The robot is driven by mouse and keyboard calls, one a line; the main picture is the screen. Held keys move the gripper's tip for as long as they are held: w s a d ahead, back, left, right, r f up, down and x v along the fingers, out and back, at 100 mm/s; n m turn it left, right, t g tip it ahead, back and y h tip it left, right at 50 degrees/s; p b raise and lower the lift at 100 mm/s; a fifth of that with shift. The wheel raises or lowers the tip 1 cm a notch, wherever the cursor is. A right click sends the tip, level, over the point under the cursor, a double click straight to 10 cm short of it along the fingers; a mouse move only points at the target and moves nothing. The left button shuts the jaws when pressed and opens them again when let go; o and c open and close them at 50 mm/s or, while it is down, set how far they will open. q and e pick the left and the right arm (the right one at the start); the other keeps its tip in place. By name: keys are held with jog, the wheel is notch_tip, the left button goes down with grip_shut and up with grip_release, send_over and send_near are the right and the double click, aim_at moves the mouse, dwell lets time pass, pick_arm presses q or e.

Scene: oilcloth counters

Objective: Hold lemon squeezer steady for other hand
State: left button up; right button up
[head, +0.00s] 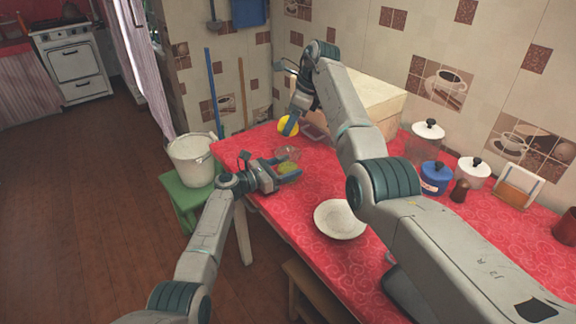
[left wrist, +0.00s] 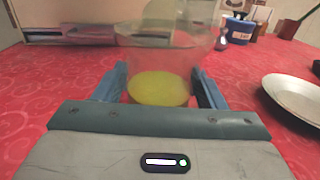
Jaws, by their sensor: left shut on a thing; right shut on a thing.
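The lemon squeezer (head: 287,154) is clear glass with a yellow-green lower part. It stands upright on the red cloth near the table's far left end. My left gripper (head: 286,166) is shut on it, one blue finger on each side; the left wrist view shows the squeezer (left wrist: 158,88) between the fingers (left wrist: 158,90). My right gripper (head: 287,124) is shut on a yellow lemon (head: 289,125), held above and apart from the squeezer in the head view. A faint yellow patch shows at the squeezer's top in the left wrist view; I cannot tell what it is.
A white plate (head: 340,220) lies on the red table (head: 290,215), right of the squeezer. A pale box (head: 375,95) stands at the wall. Canisters (head: 428,140) stand at the back right.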

pick_arm(q)
jog(key=o, duration=1.2)
jog(key=shift+o, duration=0.2)
jog(key=shift+a, duration=0.1)
